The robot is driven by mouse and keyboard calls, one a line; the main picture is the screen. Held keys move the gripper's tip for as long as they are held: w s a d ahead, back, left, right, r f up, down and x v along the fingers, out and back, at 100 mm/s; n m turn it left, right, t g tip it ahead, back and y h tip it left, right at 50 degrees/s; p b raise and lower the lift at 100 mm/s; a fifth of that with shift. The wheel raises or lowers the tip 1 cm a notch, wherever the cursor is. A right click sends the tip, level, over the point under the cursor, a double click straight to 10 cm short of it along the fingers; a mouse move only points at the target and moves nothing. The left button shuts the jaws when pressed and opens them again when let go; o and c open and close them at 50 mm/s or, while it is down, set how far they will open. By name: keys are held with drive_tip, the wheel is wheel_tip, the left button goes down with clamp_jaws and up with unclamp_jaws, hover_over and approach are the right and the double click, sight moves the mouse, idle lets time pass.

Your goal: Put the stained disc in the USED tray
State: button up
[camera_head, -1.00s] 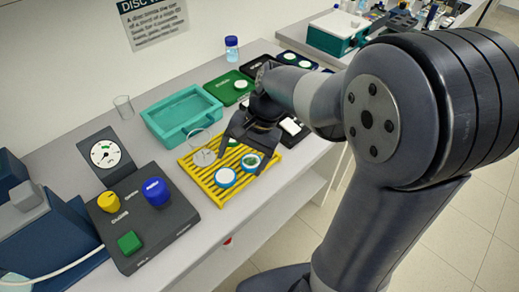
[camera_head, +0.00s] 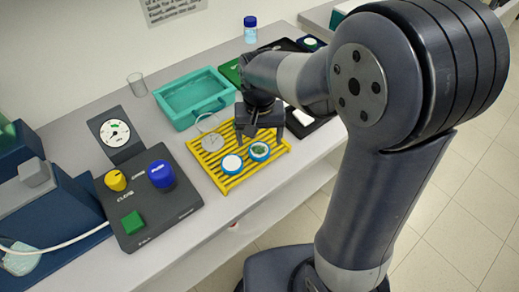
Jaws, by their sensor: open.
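The stained disc (camera_head: 260,151), white with green marks, lies in a blue-rimmed round holder on the yellow slatted rack (camera_head: 235,181). A plain white disc (camera_head: 232,163) sits in a similar holder beside it, to the left. My gripper (camera_head: 259,138) points down over the back part of the rack, just behind the stained disc. Its jaws are open with nothing seen between them; I cannot tell their exact height. A green tray (camera_head: 229,71) and dark trays (camera_head: 312,126) stand behind and to the right, partly hidden by my arm. I cannot read which is the USED tray.
A clear round piece (camera_head: 212,142) stands on the rack's left part. A teal basin (camera_head: 192,97) is behind the rack. A control box (camera_head: 150,205) with yellow, blue and green controls and a gauge (camera_head: 115,133) are at left. A blue-capped bottle (camera_head: 250,30) stands at the back.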

sight(259, 149)
drive_tip(key=shift+f, duration=2)
drive_tip(key=shift+c, duration=0.5)
drive_tip(key=shift+r, duration=0.1)
drive_tip(key=c, duration=1)
